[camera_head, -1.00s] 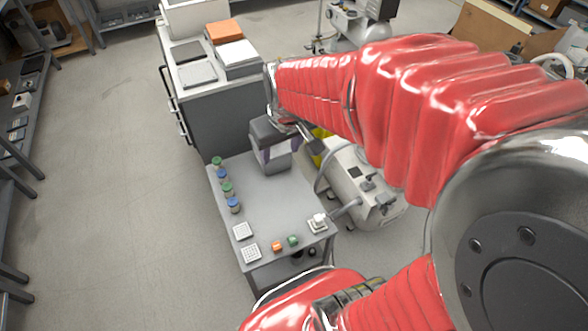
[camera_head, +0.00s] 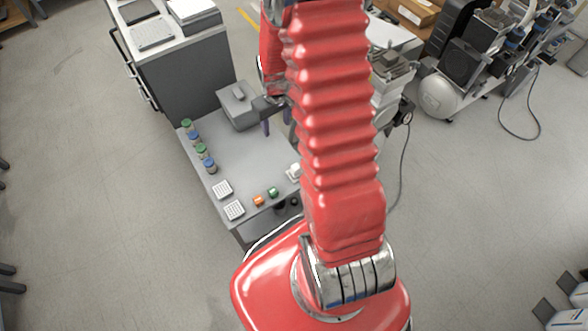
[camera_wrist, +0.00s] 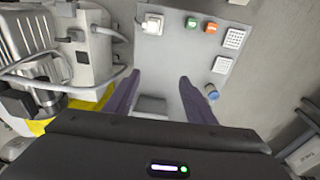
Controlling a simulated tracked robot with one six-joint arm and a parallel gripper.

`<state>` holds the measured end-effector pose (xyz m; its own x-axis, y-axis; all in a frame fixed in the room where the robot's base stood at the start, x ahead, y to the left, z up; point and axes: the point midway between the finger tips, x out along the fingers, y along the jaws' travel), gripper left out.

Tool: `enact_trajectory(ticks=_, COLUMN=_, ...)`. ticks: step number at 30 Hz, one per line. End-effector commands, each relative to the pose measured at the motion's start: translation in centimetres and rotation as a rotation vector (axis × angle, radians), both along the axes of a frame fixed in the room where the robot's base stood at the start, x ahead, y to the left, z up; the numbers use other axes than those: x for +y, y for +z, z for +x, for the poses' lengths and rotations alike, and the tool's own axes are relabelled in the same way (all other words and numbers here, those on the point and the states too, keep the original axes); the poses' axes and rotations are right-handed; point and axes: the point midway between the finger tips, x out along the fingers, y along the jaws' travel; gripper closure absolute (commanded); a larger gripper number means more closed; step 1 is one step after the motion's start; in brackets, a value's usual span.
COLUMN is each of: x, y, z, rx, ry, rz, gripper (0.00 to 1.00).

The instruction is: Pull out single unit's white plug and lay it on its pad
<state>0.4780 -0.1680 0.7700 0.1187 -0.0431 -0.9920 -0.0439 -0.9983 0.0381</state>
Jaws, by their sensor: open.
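In the wrist view the white plug (camera_wrist: 152,25) sits upright on a pale square plate at the table edge, with a grey cable running left to the compressor unit (camera_wrist: 95,48). In the head view the plug (camera_head: 294,171) is partly hidden by my arm. Two white gridded pads (camera_wrist: 234,38) (camera_wrist: 222,65) lie to the right in the wrist view; which one belongs to the plug I cannot tell. My gripper (camera_wrist: 157,80) is open and empty, its purple fingers above the table, apart from the plug. It also shows in the head view (camera_head: 278,122), partly hidden.
Small green (camera_head: 272,192) and orange (camera_head: 258,201) blocks sit by the pads. Several capped jars (camera_head: 205,154) line the table's left edge. A grey box (camera_head: 238,105) stands at the table's back. A cabinet (camera_head: 180,75) is behind; another compressor (camera_head: 440,95) stands back right.

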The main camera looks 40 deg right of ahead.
Motion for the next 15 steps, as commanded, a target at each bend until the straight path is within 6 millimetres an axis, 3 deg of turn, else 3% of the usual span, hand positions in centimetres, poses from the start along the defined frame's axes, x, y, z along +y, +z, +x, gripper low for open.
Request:
enact_trajectory(ticks=3, x=-1.1, y=-3.7, z=-0.5, rx=0.031, ry=-0.004, rz=0.009, gripper=0.50)
enact_trajectory(ticks=15, x=-3.8, y=-15.1, z=-3.4, rx=0.104, ry=-0.014, rz=0.037, gripper=0.50)
